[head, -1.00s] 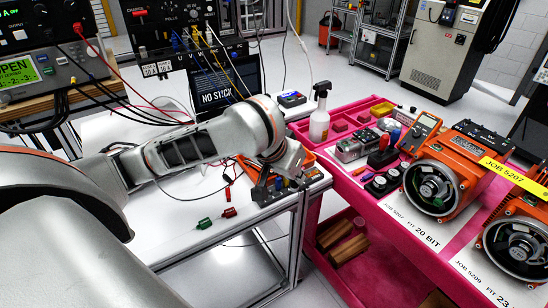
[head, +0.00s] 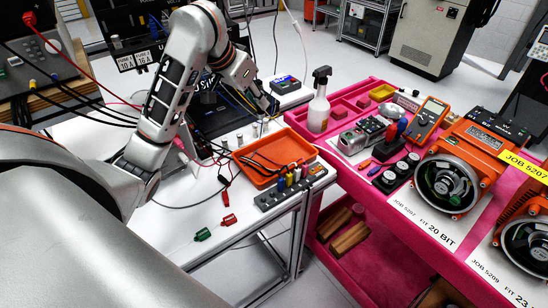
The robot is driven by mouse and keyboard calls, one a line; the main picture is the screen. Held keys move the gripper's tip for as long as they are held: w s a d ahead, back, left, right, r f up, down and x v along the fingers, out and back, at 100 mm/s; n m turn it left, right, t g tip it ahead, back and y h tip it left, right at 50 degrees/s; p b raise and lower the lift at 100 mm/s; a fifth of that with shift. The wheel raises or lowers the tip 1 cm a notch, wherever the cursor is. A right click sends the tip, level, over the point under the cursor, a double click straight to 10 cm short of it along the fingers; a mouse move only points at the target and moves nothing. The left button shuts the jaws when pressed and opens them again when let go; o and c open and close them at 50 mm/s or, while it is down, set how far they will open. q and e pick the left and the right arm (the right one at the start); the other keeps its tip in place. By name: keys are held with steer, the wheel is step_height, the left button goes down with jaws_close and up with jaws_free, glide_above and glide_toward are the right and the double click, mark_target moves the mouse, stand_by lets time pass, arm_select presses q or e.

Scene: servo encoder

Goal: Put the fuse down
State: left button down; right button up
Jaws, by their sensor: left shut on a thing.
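My left gripper (head: 266,106) is at the back of the white bench, pointing down, beyond the orange tray. It is shut on the fuse, which is too small and too covered by the fingers to make out clearly. Several small metallic cylinders (head: 239,139) stand on the bench just in front of and below the gripper. I cannot tell whether the fuse touches the bench top. My right gripper is not in view.
The orange tray (head: 252,172) lies on the white bench (head: 180,215), behind a grey block (head: 268,201) with coloured pieces. Red and green clips (head: 203,234) lie in front. The pink cart (head: 345,226) with a spray bottle (head: 319,104) stands right. A laptop (head: 213,118) is behind my arm.

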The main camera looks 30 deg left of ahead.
arm_select(q)
steer(key=f, duration=1.3)
steer(key=a+f, duration=0.1)
steer(key=f, duration=0.6)
steer(key=shift+w+f, duration=0.1)
steer(key=shift+f, duration=0.05)
steer(key=shift+f, duration=0.25)
steer(key=c, duration=2)
jaws_free()
steer(key=shift+r, duration=0.5)
steer(key=v, duration=1.1)
steer(key=shift+s+r, duration=0.15)
steer(key=shift+s, duration=0.15)
